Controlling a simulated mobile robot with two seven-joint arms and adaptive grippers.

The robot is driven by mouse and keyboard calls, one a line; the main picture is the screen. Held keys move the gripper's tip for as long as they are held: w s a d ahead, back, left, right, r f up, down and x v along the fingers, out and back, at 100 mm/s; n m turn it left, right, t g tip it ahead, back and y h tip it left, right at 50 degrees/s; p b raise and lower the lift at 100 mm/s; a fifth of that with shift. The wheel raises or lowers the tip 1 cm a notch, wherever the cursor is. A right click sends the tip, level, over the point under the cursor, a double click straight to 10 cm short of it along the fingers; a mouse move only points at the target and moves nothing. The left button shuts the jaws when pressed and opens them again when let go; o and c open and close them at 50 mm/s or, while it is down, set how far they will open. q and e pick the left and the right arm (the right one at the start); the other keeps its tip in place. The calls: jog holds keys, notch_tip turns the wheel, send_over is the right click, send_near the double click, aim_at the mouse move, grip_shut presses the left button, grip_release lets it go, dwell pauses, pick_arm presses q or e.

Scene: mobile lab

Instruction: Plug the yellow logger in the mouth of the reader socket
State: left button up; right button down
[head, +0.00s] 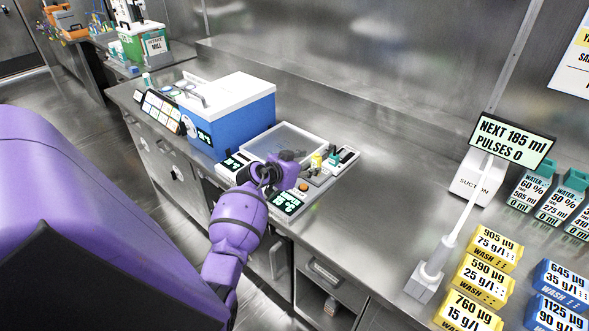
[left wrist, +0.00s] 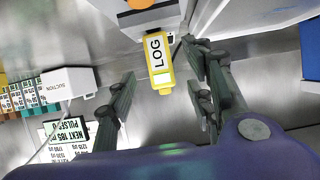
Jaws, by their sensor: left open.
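The yellow logger (head: 316,160), small in the head view, stands among the small devices on the bench beside my left gripper (head: 287,168). The gripper is open, with a gap on both sides of the logger. The logger's upper end in that view meets a grey block with an orange part (left wrist: 138,4). I cannot clearly make out the reader socket's mouth. My right gripper is not in view.
A blue box with a white lid (head: 240,112) and a clear-lidded tray (head: 283,141) stand behind the gripper. A suction stand (head: 478,177) and yellow wash boxes (head: 482,278) are at the right. The bench middle (head: 400,180) is clear.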

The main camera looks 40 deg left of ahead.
pick_arm(q)
jog(key=v, duration=0.8)
jog(key=shift+s+r, duration=0.2)
jog(key=shift+s, duration=0.15)
